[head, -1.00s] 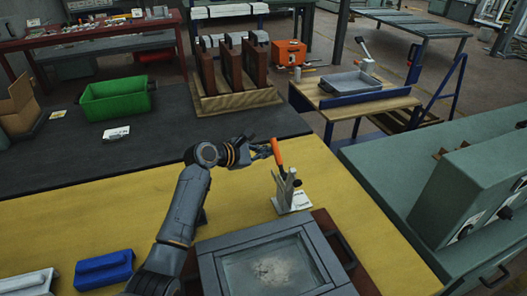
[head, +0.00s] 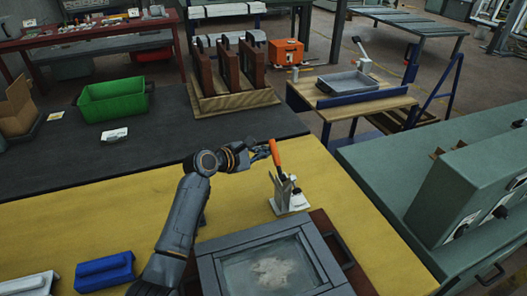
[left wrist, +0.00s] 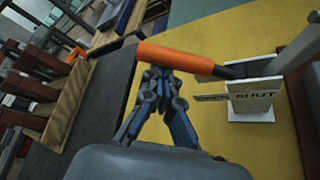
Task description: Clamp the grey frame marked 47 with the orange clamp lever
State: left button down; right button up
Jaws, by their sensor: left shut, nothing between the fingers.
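The orange clamp lever (head: 275,152) stands raised, nearly upright, on a small metal clamp (head: 289,194) at the back right of a grey frame (head: 215,270). The frame lies flat on the yellow bench and has a pale patch inside; I cannot read a number on it. My left gripper (head: 262,151) is shut and empty, close to the left of the lever. In the left wrist view the orange handle (left wrist: 175,57) crosses just beyond the shut fingers (left wrist: 163,80); I cannot tell whether they touch it. My right gripper is out of view.
Blue (head: 105,270) and white (head: 28,287) blocks lie at the bench's front left. A green bin (head: 113,102) stands on the dark mat. Brown frames stand in a wooden rack (head: 235,98) behind. A green machine (head: 470,190) stands at the right.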

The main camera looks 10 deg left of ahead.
aim_at(273, 149)
pick_arm(q)
jog(key=s+r+m+t, duration=0.1)
jog(key=s+d+r+m+t, duration=0.1)
jog(key=shift+d+m+p, duration=0.25)
jog(key=shift+m+p, duration=0.05)
jog(key=s+d+r+m+t+b, duration=0.1)
jog(key=s+d+m+t+b, duration=0.1)
jog(key=s+m, duration=0.3)
jog(key=shift+s+d+t+h+b, duration=0.15)
jog(key=shift+d+t+h+b, duration=0.15)
jog(key=shift+d+t, duration=0.4)
jog(key=shift+d, duration=0.1)
dwell(0.4)
